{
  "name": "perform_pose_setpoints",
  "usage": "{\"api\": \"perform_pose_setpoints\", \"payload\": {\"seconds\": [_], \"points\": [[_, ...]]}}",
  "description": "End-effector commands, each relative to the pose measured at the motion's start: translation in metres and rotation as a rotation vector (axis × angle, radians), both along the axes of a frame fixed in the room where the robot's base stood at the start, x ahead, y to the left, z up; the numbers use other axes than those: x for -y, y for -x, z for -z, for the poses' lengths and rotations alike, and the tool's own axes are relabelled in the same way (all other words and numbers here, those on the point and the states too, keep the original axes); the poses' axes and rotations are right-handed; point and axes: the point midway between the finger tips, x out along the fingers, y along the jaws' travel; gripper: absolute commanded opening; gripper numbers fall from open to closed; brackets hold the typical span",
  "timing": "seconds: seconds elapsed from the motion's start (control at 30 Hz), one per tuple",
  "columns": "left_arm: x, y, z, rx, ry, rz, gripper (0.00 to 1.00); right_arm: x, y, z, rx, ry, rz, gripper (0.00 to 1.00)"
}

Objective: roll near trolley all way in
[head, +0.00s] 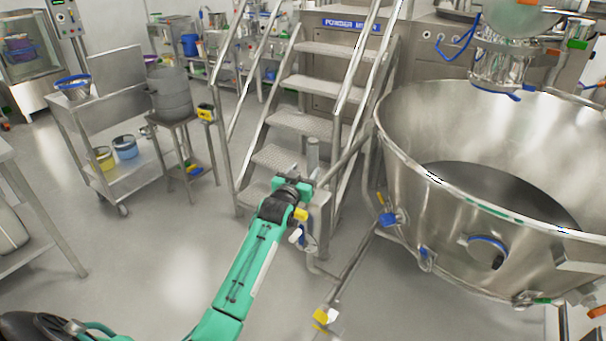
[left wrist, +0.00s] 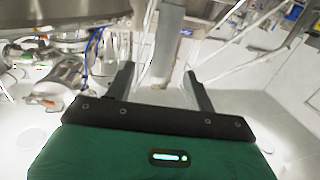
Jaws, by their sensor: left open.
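A large round steel bowl (head: 420,190) fills the right side of the head view, with dark material inside. A low steel bar with a yellow-and-white end (head: 325,317) runs beside it at floor level; I cannot tell whether they form one trolley. My left gripper (head: 302,186) is open by a grey upright post (head: 313,155) at the foot of the steps. In the left wrist view the two dark fingers (left wrist: 160,88) are spread, and the post (left wrist: 166,45) stands between them in the picture; contact cannot be told. My right gripper is out of view.
Metal steps with handrails (head: 300,120) rise behind the left gripper. A steel shelf cart (head: 135,175) with buckets and a small stand (head: 185,125) holding a grey drum are at left. The floor (head: 170,270) between cart and arm is clear.

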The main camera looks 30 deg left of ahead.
Motion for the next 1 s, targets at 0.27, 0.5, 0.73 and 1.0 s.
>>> {"api": "perform_pose_setpoints", "payload": {"seconds": [0.27, 0.5, 0.73, 1.0], "points": [[0.001, 0.006, 0.000, 0.000, 0.001, 0.000, 0.55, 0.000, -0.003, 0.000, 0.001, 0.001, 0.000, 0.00], [0.004, 0.010, 0.006, -0.018, -0.001, 0.004, 0.29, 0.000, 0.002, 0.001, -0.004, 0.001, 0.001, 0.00], [0.038, 0.074, 0.070, -0.241, -0.021, 0.044, 0.00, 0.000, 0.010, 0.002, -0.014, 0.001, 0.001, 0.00], [0.094, 0.227, 0.153, -0.666, -0.052, 0.119, 0.00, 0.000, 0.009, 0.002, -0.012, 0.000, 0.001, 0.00]]}}
